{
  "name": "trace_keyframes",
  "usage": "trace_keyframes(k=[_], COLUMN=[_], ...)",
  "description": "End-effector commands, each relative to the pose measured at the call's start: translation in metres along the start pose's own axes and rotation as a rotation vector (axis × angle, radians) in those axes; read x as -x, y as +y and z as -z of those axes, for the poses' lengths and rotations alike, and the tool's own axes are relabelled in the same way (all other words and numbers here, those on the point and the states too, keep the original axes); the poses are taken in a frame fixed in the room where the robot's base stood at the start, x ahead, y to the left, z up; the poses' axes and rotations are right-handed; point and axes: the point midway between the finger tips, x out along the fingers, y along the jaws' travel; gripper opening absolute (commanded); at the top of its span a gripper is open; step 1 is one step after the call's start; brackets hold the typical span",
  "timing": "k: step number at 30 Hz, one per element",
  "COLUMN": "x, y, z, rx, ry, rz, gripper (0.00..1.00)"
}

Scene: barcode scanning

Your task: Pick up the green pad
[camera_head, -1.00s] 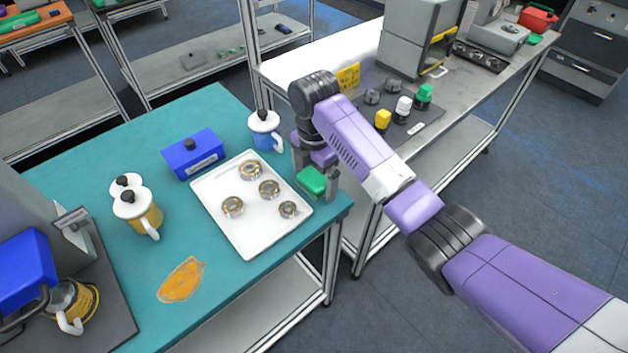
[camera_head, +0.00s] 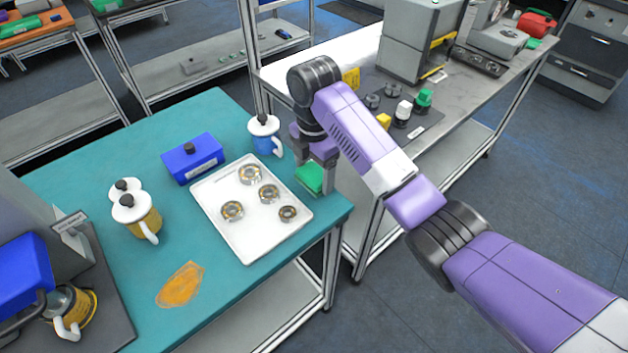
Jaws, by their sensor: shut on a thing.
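The green pad (camera_head: 310,178) is at the right edge of the teal table, just beyond the upper right corner of the white tray. My gripper (camera_head: 316,176) points down over it, with its fingers on either side, shut on the pad. Part of the pad is hidden by the gripper. I cannot tell whether the pad is clear of the table top.
The white tray (camera_head: 243,236) with several metal rings lies left of the gripper. A blue-and-white mug (camera_head: 265,136) and a blue box (camera_head: 192,158) stand behind. Yellow mugs (camera_head: 137,212) are farther left. A grey bench (camera_head: 465,95) with coloured knobs is at right.

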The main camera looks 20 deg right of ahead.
Motion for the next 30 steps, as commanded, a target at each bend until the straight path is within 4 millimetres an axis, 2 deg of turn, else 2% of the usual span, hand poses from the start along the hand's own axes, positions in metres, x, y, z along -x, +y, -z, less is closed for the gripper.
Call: trace_keyframes(k=[4,9,15,21,30], x=[0.048,0.096,0.136,0.159,0.166], y=[0.001,0.000,0.001,0.001,0.000], z=[-0.003,-0.004,-0.002,-0.001,0.000], rx=[0.000,-0.001,0.001,0.001,-0.001], ry=[-0.005,-0.008,-0.006,-0.003,-0.001], rz=[-0.005,-0.003,-0.004,-0.002,-0.001], gripper=[0.36,0.36,0.36,0.36,0.36])
